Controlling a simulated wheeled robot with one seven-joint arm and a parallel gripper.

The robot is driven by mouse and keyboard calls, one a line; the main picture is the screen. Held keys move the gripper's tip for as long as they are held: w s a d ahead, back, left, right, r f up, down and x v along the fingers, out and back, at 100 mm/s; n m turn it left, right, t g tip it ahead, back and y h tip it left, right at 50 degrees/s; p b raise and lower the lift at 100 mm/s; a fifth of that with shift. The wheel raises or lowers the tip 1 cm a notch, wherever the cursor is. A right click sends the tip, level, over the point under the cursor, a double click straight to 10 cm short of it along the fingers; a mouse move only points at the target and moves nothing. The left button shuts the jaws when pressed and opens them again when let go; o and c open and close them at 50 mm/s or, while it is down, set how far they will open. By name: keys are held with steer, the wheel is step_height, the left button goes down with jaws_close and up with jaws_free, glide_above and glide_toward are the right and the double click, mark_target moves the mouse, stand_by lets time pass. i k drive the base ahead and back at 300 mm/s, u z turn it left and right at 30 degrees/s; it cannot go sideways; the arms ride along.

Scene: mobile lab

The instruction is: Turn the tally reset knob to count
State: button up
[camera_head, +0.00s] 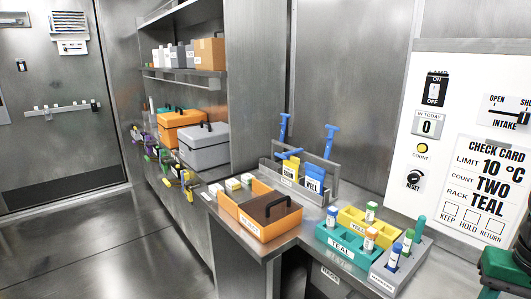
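The tally reset knob (414,177) is a small round black knob on the white wall panel (459,118) at the right. The word RESET is printed below it; its pointer is too small to read. Above it is a round yellow button (422,148) with the word COUNT below it. Above that, the tally display (427,127) reads 0 under the words IN TODAY.
A black ON/OFF switch (436,88) and an intake slider (511,115) share the panel. Below stand a teal rack (340,247), a yellow rack (352,217) and a grey vial holder (388,280). A green and black shape (505,268) fills the lower right edge.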

mark_target(414, 178)
steer(key=u, duration=0.05)
steer(key=k, duration=0.5)
steer(key=z, duration=0.05)
